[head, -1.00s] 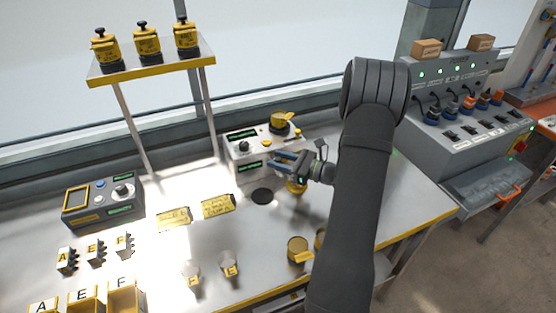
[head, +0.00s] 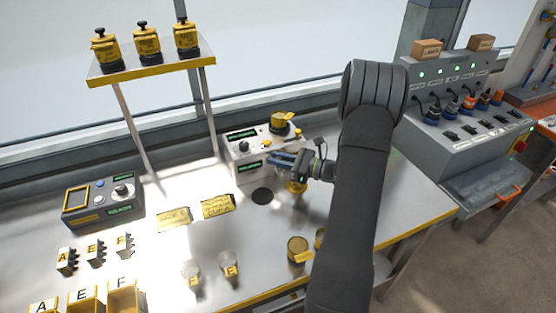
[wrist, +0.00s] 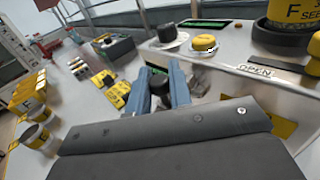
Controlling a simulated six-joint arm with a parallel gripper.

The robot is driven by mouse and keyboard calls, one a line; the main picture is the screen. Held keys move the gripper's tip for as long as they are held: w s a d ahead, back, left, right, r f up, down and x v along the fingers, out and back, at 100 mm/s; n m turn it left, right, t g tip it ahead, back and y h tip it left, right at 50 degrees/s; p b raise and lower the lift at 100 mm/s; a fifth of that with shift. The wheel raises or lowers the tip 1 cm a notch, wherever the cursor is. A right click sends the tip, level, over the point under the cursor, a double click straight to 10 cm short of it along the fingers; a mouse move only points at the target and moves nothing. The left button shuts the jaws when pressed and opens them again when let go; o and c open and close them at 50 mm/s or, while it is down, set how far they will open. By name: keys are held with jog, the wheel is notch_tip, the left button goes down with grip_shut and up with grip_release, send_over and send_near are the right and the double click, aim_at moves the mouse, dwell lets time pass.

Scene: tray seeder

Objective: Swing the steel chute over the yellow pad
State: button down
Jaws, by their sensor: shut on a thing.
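My gripper (head: 281,159) is at the front of the white seeder box (head: 243,147). In the wrist view, the blue fingers of my gripper (wrist: 161,84) are closed around a dark round knob (wrist: 159,86). A bare metal surface beside the right finger may be the steel chute; my gripper and wrist hide most of that area, so I cannot tell its outline. Yellow plates (head: 218,206) lie on the bench left of the gripper; I cannot tell which yellow thing is the pad. A dark round disc (head: 262,196) lies in front of the box.
A yellow button (wrist: 204,43) and a black dial (wrist: 168,33) are on the box close to the fingers. A yellow hopper (head: 281,119) stands on its top. A grey control box (head: 104,200) and small cups (head: 229,263) stand on the bench. My arm hides the bench's right part.

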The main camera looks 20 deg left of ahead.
jog(key=shift+w+d+n+g+h, duration=0.2)
jog(key=shift+w+n+g+h, duration=0.15)
jog(key=shift+n+g, duration=0.75)
jog(key=shift+w+d+n+g+h, duration=0.15)
jog(key=shift+w+n+g+h, duration=0.35)
jog(key=shift+g, duration=1)
jog(key=shift+w+d+n+g+h, duration=0.1)
jog(key=shift+d+n+g+h, duration=0.15)
jog(key=shift+n+g, duration=0.9)
jog(key=c, duration=1.3)
grip_release()
jog(key=shift+c, duration=0.2)
jog(key=v, duration=1.2)
jog(key=shift+w+a, duration=0.1)
